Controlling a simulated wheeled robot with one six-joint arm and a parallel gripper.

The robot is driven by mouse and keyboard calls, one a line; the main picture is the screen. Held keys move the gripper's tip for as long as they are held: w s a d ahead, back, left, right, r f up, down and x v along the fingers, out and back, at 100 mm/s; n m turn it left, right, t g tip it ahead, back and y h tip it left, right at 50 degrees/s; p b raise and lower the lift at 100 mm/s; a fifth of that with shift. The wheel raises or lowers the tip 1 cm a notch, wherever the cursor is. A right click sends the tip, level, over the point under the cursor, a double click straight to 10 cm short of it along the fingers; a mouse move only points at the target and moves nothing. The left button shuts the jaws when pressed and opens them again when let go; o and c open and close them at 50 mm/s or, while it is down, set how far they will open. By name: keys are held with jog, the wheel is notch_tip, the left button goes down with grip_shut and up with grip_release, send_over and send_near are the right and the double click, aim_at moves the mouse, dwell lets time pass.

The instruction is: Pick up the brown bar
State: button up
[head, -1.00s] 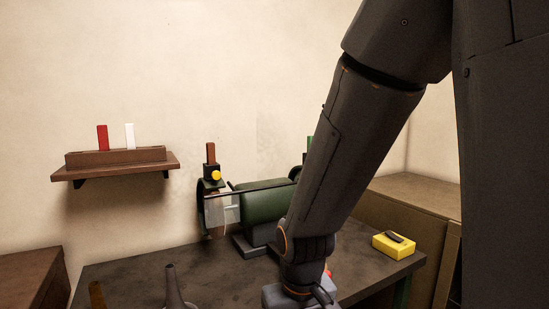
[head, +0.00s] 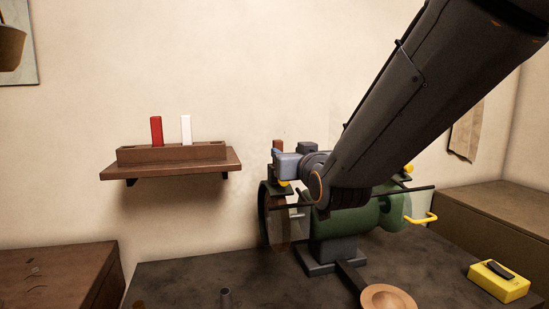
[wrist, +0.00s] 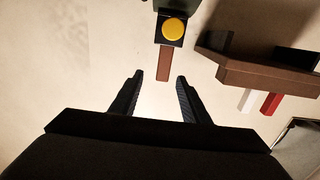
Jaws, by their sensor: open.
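The brown bar (head: 278,145) stands upright in a black holder with a yellow knob, on the left end of the green machine (head: 352,222). In the head view my gripper's body partly covers the bar and holder. The wrist view is upside down; there the brown bar (wrist: 164,63) sticks out of the black holder (wrist: 171,28) with the yellow knob. My gripper (wrist: 157,88) is open and empty, and the bar's free end appears between and just beyond the two fingertips. The bar looks apart from the fingers. In the head view the fingers are hidden.
A wall shelf (head: 170,170) at the left carries a wooden rack (head: 172,153) with a red bar (head: 156,130) and a white bar (head: 186,129). A round copper-coloured dish (head: 388,298) and a yellow box (head: 498,281) are on the dark bench (head: 190,272). Rods and a yellow handle (head: 421,219) project from the machine.

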aim_at(279, 146)
jog(key=shift+w+a+r, duration=0.15)
jog(key=shift+w+r, duration=0.45)
jog(key=shift+w+a+f+p, duration=0.1)
jog(key=shift+w+a+p, duration=0.25)
jog(key=shift+w, duration=0.2)
jog(key=shift+w+a+p, duration=0.3)
jog(key=shift+w+p, duration=0.05)
jog(key=shift+w, duration=0.15)
jog(key=shift+p+x, duration=1.25)
jog(key=shift+x, duration=1.1)
jog(key=shift+f, duration=0.1)
grip_shut()
